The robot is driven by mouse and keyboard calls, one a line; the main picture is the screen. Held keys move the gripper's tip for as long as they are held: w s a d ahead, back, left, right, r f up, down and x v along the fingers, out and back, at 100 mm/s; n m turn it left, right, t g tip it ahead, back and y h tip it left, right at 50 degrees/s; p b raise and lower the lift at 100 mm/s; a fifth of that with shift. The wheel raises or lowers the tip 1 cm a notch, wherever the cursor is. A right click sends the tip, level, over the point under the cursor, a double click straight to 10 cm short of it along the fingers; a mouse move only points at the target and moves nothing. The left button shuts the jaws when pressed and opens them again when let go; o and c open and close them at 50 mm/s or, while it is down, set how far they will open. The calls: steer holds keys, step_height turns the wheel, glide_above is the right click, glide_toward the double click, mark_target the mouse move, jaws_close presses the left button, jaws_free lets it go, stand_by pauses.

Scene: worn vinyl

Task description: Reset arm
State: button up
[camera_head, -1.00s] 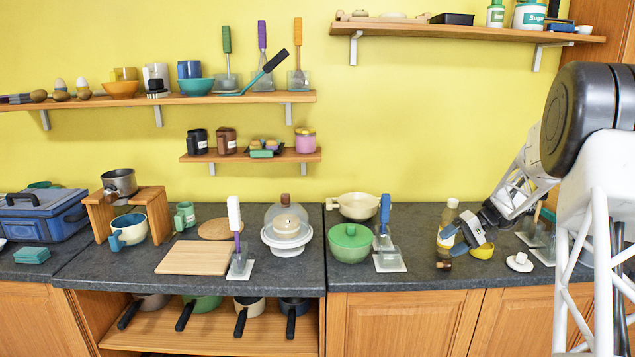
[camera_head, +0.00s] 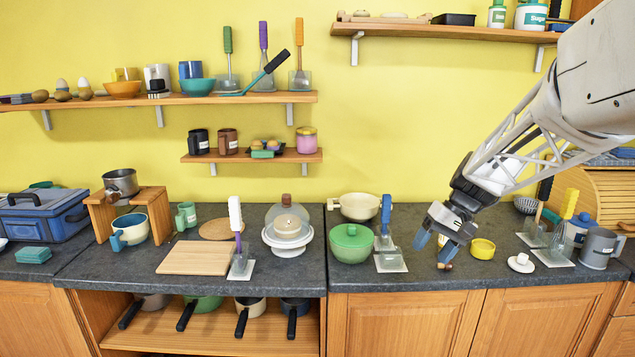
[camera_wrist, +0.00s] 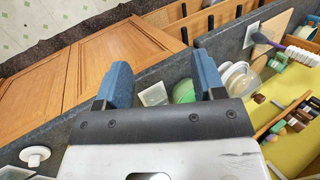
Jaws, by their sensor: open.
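My gripper (camera_head: 433,247) is over the right counter, with its two blue fingers apart and pointing down. Nothing shows between the fingers. In the wrist view, my gripper (camera_wrist: 160,72) also has its fingers spread, with the counter edge and cabinet doors beyond. A small brown item (camera_head: 446,266) lies just below the fingers near the counter's front edge; I cannot tell whether they touch. The bottle behind the gripper is mostly hidden.
A white lid (camera_head: 520,262), spatulas and a grey mug (camera_head: 598,248) are to the right. A shelf (camera_head: 440,30) hangs above.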

steer(key=s+a+t+h, duration=0.2)
steer(key=s+a+h, duration=0.1)
steer(key=s, duration=1.2)
steer(key=s+a+f+t+h, duration=0.1)
steer(key=s+a, duration=0.3)
steer(key=s, duration=1.1)
steer(key=shift+s+a+f+t+h, duration=0.15)
steer(key=shift+s+f+t+h, duration=0.2)
steer(key=shift+h, duration=0.55)
